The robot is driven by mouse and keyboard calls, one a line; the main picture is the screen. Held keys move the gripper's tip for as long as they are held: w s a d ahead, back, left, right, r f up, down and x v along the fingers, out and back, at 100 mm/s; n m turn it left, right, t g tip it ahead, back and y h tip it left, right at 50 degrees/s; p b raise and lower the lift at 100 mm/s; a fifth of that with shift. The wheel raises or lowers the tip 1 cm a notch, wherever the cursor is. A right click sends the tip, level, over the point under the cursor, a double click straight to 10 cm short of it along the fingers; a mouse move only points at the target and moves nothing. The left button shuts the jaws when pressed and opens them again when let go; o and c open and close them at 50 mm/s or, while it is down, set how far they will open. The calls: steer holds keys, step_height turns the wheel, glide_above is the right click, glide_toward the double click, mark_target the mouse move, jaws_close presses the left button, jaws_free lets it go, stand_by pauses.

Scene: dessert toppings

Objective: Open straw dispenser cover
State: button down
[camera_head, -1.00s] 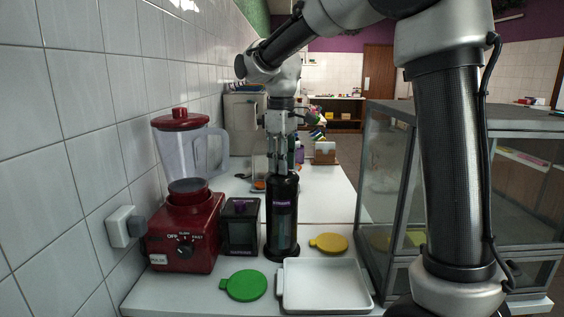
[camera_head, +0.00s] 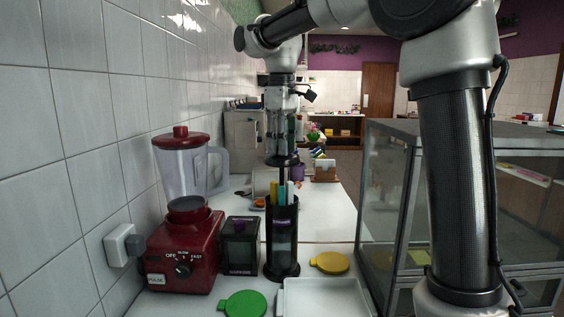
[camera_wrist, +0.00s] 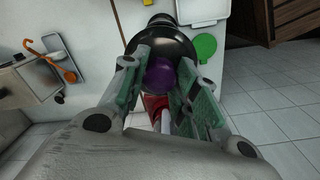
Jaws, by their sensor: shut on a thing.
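The straw dispenser (camera_head: 282,245) is a tall dark cylinder standing upright on the white counter. Its top is uncovered, and yellow, teal and pink straws (camera_head: 282,192) stand up out of it. The black cover (camera_head: 282,161) is raised above the dispenser, with a thin dark rod running down from it among the straws. My gripper (camera_head: 281,140) is above the cover and shut on its knob. In the wrist view, my gripper's fingers (camera_wrist: 161,80) are on both sides of the purple knob (camera_wrist: 159,76), with the round black cover (camera_wrist: 160,42) beyond.
A red blender (camera_head: 186,240) and a small black box (camera_head: 240,248) stand left of the dispenser. A green lid (camera_head: 243,304), a yellow lid (camera_head: 330,262) and a white tray (camera_head: 325,300) lie in front and right. A glass case (camera_head: 390,200) bounds the right side. A wall is left.

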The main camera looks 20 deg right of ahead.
steer(key=shift+r, duration=2.8)
steer(key=c, duration=1.1)
jaws_free()
steer(key=shift+o, duration=0.2)
step_height(320, 180, up, 12)
steer(key=shift+s+a, duration=0.1)
steer(key=shift+a, duration=0.05)
